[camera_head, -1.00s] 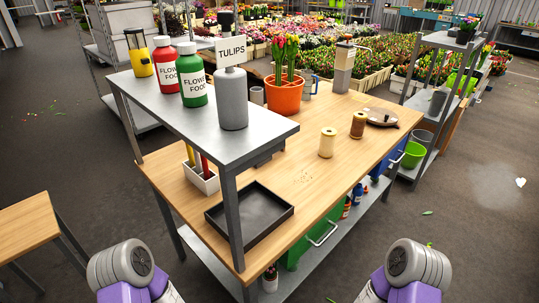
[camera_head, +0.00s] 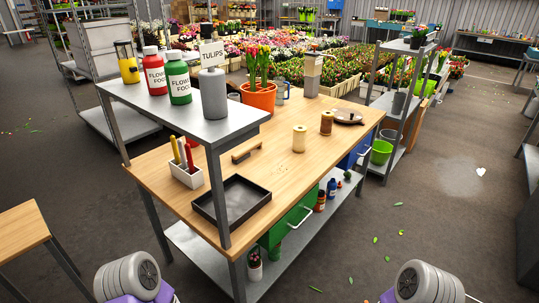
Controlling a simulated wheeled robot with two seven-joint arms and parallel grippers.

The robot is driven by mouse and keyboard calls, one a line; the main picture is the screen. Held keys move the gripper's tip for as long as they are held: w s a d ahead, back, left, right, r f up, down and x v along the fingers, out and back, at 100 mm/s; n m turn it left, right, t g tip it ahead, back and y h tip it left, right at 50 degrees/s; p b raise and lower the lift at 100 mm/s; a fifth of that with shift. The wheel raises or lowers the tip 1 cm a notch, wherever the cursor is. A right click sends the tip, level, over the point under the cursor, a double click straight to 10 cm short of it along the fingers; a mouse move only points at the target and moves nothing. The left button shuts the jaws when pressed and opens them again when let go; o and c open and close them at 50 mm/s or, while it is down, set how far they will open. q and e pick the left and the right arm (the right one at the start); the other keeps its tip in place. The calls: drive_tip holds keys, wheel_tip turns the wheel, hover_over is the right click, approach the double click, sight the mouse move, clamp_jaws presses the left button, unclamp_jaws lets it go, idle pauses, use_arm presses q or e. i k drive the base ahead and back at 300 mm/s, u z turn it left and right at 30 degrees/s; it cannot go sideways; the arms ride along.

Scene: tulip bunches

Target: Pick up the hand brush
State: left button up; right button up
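A small wooden piece with a darker underside, which looks like the hand brush (camera_head: 247,152), lies on the wooden workbench (camera_head: 275,183). It is behind the black tray and left of the cream spool. It is small in view, so its bristles are hard to make out. Neither of my grippers is in view. Only rounded grey and purple links of my two arms show at the bottom left and bottom right, apart from the bench.
A black tray (camera_head: 232,222), a white holder (camera_head: 187,175) with red and yellow handles, a cream spool (camera_head: 299,139) and a brown spool (camera_head: 327,123) stand on the bench. A raised grey shelf (camera_head: 190,118) with bottles overhangs its left side. Bench surface right of the tray is clear.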

sight(238, 157)
drive_tip(key=z, duration=1.1)
drive_tip(key=i, duration=2.5)
drive_tip(key=u, duration=2.75)
